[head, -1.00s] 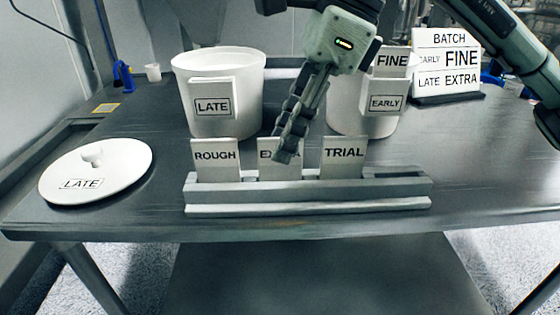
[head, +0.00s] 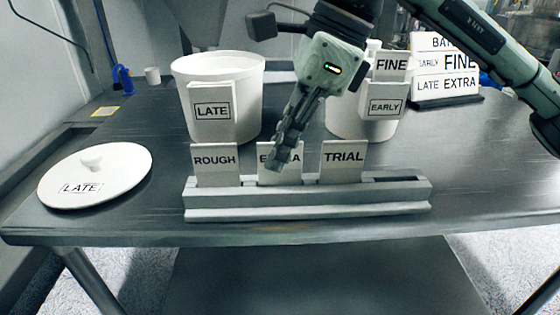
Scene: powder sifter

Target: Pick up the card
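Three white cards stand in a grey slotted rack (head: 310,212) at the front of the table: ROUGH (head: 215,175), EXTRA (head: 265,176) and TRIAL (head: 343,172). The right gripper (head: 281,163) reaches down from above with its fingertips at the EXTRA card, hiding the middle of its word. The fingers overlap in this view, so I cannot tell whether they are apart or closed on the card. A FINE card (head: 390,66) stands at the holder on the EARLY tub (head: 345,122). My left gripper is out of view.
A white LATE tub (head: 252,90) stands behind the rack. A white LATE lid (head: 120,165) with a knob lies at the left. A sign (head: 446,68) with BATCH, EARLY FINE and LATE EXTRA rows stands at the back right, partly hidden by my arm. The rack's right-hand slot (head: 395,180) is empty.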

